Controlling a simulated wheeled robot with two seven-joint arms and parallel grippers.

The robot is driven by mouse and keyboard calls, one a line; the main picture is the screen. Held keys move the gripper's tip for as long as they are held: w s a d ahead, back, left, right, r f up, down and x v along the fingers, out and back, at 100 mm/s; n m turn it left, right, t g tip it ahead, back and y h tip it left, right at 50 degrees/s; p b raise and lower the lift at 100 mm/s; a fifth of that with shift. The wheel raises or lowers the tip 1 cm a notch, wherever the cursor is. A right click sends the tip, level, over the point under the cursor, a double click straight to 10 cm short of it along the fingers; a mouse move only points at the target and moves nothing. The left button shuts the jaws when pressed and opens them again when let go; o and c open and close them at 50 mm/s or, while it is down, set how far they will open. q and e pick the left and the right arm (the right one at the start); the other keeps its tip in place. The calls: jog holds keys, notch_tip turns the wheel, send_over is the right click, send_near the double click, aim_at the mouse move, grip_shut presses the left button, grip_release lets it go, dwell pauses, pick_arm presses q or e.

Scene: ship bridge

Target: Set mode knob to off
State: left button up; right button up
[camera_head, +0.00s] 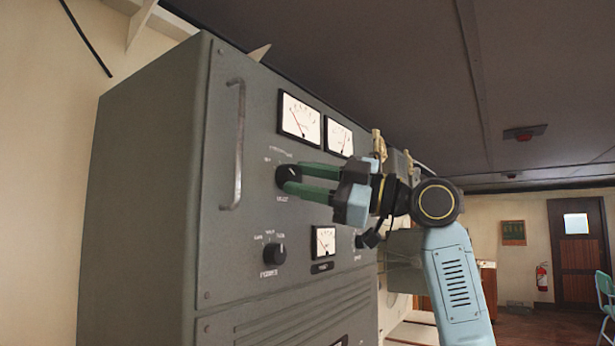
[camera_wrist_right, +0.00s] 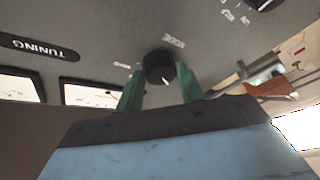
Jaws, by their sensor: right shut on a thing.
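A black round knob (camera_head: 288,176), taken as the mode knob, sits on the grey cabinet's front panel, below and left of two meters. The gripper is shut on the knob. My left gripper is not in view.
The grey cabinet (camera_head: 150,200) carries a long vertical handle (camera_head: 236,145) left of the knob. A second black knob (camera_head: 275,253) and a small meter (camera_head: 324,241) sit lower on the panel. Open floor (camera_head: 540,325) shows at the far right.

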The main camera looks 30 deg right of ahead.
dwell(0.4)
jog(key=o, duration=1)
jog(key=shift+d, duration=0.1)
jog(key=b+v, duration=0.4)
jog(key=v, duration=0.9)
jog(key=shift+s+d, duration=0.15)
